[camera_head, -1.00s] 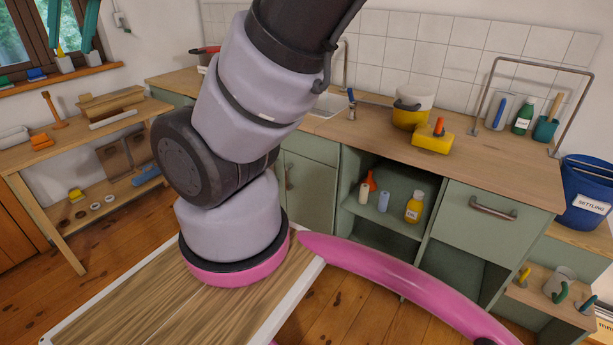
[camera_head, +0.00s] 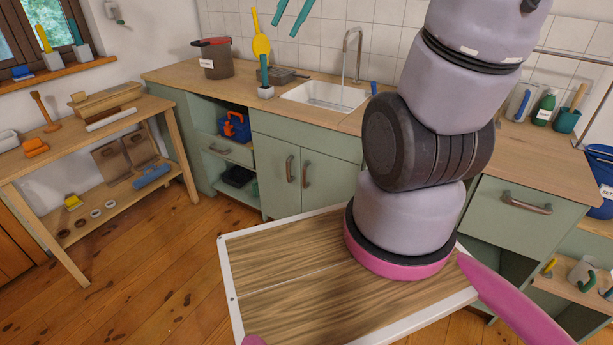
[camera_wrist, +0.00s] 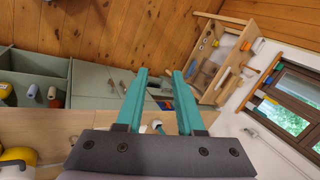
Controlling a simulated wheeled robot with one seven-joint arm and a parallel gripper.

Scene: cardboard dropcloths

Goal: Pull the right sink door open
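The right sink door (camera_head: 328,184) is a pale green panel under the sink, closed, with a grey-brown vertical handle (camera_head: 306,174) near its left edge. The left sink door (camera_head: 271,166) beside it is also closed, with its own handle (camera_head: 290,168). My gripper (camera_head: 284,30) has two teal fingers, which show at the top of the head view, visually above the counter and well apart from the doors. In the wrist view my gripper (camera_wrist: 160,76) is open and empty. The doors appear there upside down, left of the fingers, with small handles.
The sink (camera_head: 325,96) and a tall faucet (camera_head: 352,55) are above the doors. A workbench (camera_head: 170,115) is at left. Wooden floor (camera_head: 165,245) before the doors is clear.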

